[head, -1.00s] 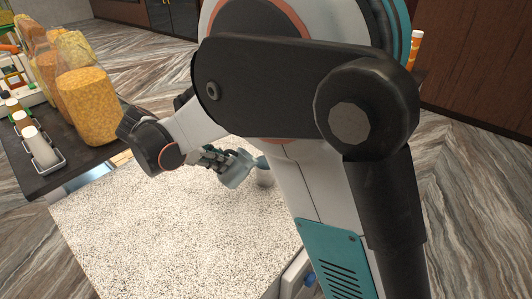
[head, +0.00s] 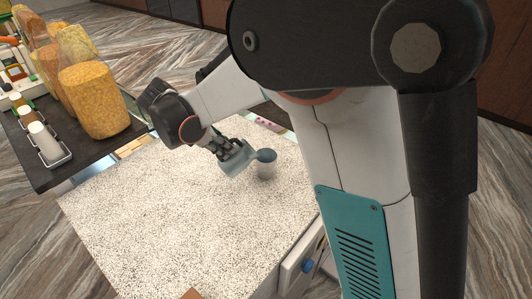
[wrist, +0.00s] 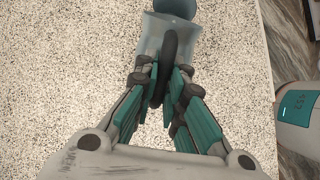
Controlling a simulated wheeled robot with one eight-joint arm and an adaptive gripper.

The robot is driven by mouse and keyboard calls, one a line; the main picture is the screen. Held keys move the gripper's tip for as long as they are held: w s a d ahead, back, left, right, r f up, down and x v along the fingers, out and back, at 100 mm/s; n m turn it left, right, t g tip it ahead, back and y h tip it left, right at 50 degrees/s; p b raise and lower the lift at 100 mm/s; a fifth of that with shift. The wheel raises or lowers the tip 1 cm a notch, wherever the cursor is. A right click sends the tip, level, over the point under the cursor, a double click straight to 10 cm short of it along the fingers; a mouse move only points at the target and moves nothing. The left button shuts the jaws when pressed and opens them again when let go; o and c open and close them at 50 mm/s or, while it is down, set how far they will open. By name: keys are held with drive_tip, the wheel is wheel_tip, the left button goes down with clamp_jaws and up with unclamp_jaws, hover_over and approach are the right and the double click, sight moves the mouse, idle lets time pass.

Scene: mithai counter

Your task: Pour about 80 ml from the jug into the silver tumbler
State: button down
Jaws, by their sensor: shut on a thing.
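The jug (head: 237,158) is translucent grey-blue and hangs tilted over the speckled counter, its mouth toward the tumbler. My gripper (wrist: 163,85) is shut on its dark curved handle (wrist: 171,60); the gripper also shows in the head view (head: 217,143). The silver tumbler (head: 266,171) stands upright just right of the jug. A blue-grey rounded shape covers its top; I cannot tell whether this is its opening or part of the jug. In the wrist view the jug body (wrist: 155,36) is beyond the handle, with a blue-grey round shape past it. No stream is clearly visible.
The pale speckled counter (head: 170,230) is clear to the left and front. A dark counter (head: 88,165) at left holds large yellow snack bags (head: 93,100) and a small rack of bottles (head: 46,143). A brown corner (head: 191,294) shows at the bottom edge.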

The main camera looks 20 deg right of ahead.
drive_tip(key=shift+d+r+y+p, duration=0.45)
drive_tip(key=shift+r+y+p, duration=0.15)
drive_tip(key=shift+p, duration=0.25)
drive_tip(key=shift+w+d+r+g+y+p, duration=0.25)
drive_tip(key=shift+d+r+y+p, duration=0.45)
drive_tip(key=shift+p, duration=0.65)
idle(0.5)
drive_tip(key=shift+d+r+y, duration=0.2)
drive_tip(key=shift+d+y, duration=0.3)
drive_tip(key=shift+d, duration=0.2)
drive_tip(key=a+f+h+b, duration=0.1)
drive_tip(key=b, duration=0.1)
drive_tip(key=a+f+h+b, duration=0.1)
drive_tip(key=a+f+b, duration=0.1)
drive_tip(key=shift+s+a+h, duration=0.15)
drive_tip(key=shift+s+h, duration=0.05)
drive_tip(key=shift+h, duration=0.2)
drive_tip(key=shift+r, duration=0.2)
drive_tip(key=shift+s+f+h+b, duration=0.1)
drive_tip(key=shift+f+h+b, duration=0.25)
drive_tip(key=shift+b, duration=0.2)
drive_tip(key=shift+a+f+h+b, duration=0.5)
drive_tip(key=shift+f+b, duration=0.1)
drive_tip(key=shift+b, duration=0.35)
drive_tip(key=shift+a+f+t+h+b, duration=0.2)
drive_tip(key=shift+f+t+h+b, duration=0.35)
drive_tip(key=shift+b, duration=0.65)
drive_tip(key=shift+a+f+h+b, duration=0.15)
drive_tip(key=shift+h+b, duration=0.15)
drive_tip(key=shift+b, duration=0.15)
